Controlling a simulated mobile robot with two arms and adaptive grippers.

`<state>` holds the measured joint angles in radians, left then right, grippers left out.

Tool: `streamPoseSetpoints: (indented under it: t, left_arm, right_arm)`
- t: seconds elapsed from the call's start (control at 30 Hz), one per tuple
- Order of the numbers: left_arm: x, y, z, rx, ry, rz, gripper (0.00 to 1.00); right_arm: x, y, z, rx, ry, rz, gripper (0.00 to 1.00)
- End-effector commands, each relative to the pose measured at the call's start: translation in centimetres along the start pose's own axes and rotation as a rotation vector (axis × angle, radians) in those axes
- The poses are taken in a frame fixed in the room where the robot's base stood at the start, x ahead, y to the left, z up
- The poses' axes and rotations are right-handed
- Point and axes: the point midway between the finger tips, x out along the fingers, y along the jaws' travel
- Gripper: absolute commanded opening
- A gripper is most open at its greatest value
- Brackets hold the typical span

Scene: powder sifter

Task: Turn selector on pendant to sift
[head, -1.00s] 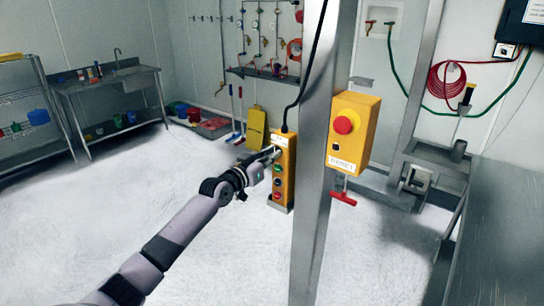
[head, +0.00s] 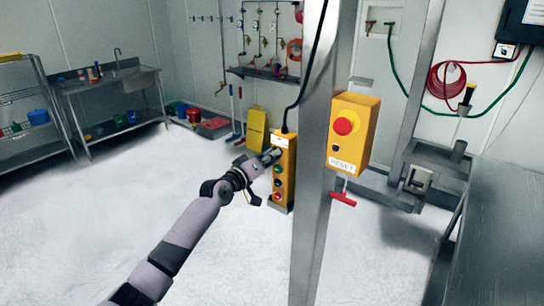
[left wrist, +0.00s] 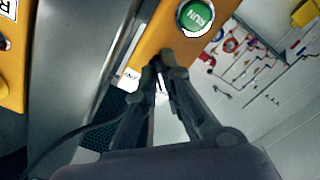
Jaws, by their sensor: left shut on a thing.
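The yellow pendant (head: 284,190) hangs on a black cable beside the steel post, with a column of buttons on its front. My left gripper (head: 271,155) is at the upper part of the pendant face. In the left wrist view its fingertips (left wrist: 164,62) are close together against the yellow pendant face (left wrist: 160,35), shut on the selector. The selector is mostly hidden between the fingers, so its exact setting cannot be read. A green RUN button (left wrist: 195,17) sits just beyond the fingertips, and a white label (left wrist: 131,76) lies to their left. My right gripper is not in view.
A steel post (head: 316,190) stands right of the pendant. It carries a yellow box (head: 367,125) with a red emergency button (head: 345,123) and a RESET label. A red T-handle (head: 343,199) hangs below. The floor to the left is clear.

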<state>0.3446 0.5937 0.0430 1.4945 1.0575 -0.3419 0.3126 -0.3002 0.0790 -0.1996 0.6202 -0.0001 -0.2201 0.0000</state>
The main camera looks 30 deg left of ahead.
Motion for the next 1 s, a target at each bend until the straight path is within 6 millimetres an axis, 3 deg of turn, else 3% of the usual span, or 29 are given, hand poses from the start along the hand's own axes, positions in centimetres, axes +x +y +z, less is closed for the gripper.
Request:
streamPoseSetpoints:
  t: [0.5,0.53,0.8,1.0]
  left_arm:
    - [0.0,-0.06,0.12,-0.023,-0.002,-0.001,0.0]
    - [0.0,-0.06,0.12,-0.023,-0.002,-0.001,0.09]
    - [0.0,-0.03,0.07,-0.022,-0.001,-0.001,0.27]
    - [0.0,0.0,0.03,-0.021,0.0,0.0,0.28]
  right_arm:
    - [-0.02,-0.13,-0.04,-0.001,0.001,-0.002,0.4]
    - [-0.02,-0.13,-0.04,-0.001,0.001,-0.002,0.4]
    - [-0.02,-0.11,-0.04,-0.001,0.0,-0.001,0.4]
    - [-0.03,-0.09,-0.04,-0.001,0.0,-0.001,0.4]
